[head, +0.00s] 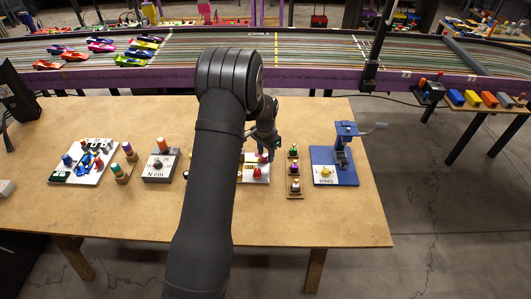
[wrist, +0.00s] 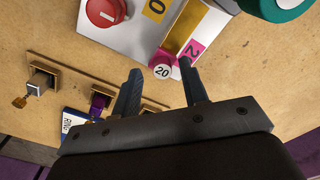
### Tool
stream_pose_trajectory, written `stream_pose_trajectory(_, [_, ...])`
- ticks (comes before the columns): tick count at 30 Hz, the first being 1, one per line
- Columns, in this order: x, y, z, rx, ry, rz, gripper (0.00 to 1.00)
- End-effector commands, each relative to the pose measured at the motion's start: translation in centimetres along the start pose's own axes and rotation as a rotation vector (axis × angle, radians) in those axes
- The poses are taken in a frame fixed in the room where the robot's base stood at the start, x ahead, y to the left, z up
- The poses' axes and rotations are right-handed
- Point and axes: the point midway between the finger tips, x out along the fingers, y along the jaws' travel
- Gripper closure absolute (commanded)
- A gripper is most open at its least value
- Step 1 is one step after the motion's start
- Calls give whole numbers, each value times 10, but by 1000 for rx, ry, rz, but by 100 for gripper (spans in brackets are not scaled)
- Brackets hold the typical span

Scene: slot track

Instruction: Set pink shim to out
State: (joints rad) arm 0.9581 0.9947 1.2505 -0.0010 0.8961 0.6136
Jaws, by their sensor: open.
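The pink shim (wrist: 162,70) shows in the wrist view as a small pink piece with a round white face marked 20. It sits at the edge of a white block (wrist: 133,37), beside a pink label and a yellow strip. My gripper (wrist: 160,66) is open, its two fingertips on either side of the shim's round end. A gap shows on each side, and I cannot tell how deep the fingers reach. In the head view my gripper (head: 264,152) is over the white block (head: 262,180), and my arm hides part of that block.
A red knob (wrist: 105,10) is on the white block. A green round thing (wrist: 273,8) is at the top right of the wrist view. A wooden rack (head: 294,172) and a blue hand press (head: 335,160) stand to the right. The table's front is clear.

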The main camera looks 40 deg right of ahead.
Motion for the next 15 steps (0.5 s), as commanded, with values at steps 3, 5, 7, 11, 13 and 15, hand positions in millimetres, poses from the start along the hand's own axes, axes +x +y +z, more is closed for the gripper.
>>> stream_pose_trajectory(3, [-8,-1,0,0,2,-2,60])
stream_pose_trajectory(5, [-17,-1,0,0,2,-2,60])
stream_pose_trajectory(7, [-31,-1,-1,0,4,-3,60])
stream_pose_trajectory(11, [-62,-1,0,0,4,-3,60])
stream_pose_trajectory(13, [-79,-1,-1,0,4,-3,60])
stream_pose_trajectory(15, [-97,0,-1,0,4,-3,60])
